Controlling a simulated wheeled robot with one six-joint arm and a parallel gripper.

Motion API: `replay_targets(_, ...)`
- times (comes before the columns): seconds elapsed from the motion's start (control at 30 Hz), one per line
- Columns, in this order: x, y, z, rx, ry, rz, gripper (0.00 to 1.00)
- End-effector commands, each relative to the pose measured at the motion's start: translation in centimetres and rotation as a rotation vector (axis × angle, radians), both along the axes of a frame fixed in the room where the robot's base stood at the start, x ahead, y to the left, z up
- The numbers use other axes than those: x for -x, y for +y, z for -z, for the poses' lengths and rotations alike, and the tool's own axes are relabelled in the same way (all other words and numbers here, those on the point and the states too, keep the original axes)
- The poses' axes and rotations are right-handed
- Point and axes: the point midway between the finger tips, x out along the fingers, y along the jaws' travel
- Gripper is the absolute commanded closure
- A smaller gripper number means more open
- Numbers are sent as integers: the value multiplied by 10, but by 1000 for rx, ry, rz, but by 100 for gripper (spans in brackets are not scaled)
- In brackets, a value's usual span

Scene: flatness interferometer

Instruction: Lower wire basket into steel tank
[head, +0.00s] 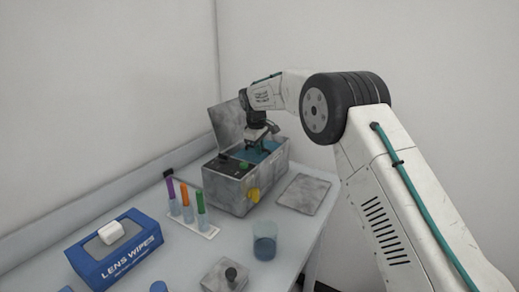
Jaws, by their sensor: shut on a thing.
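The steel tank (237,195) is a mottled grey box near the back of the bench. Its hinged lid (228,124) stands open at the back, and blue liquid (268,151) shows inside. My gripper (256,145) points down over the tank's opening, at about rim height. It is shut on what seems to be the wire basket's handle. The basket itself cannot be made out; the jaws, the tank's front and the liquid hide it, so its depth in the tank is unclear.
A rack (196,227) of several colored-cap tubes stands left of the tank. A grey plate (304,194) lies to its right. A beaker (265,241), a grey block with a knob (226,275) and a blue lens wipe box (115,249) are in front.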

Motion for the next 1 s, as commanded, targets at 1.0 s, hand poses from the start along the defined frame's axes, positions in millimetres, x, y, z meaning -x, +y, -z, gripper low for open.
replay_targets(1.0,0,0,-24,0,-1,1,64)
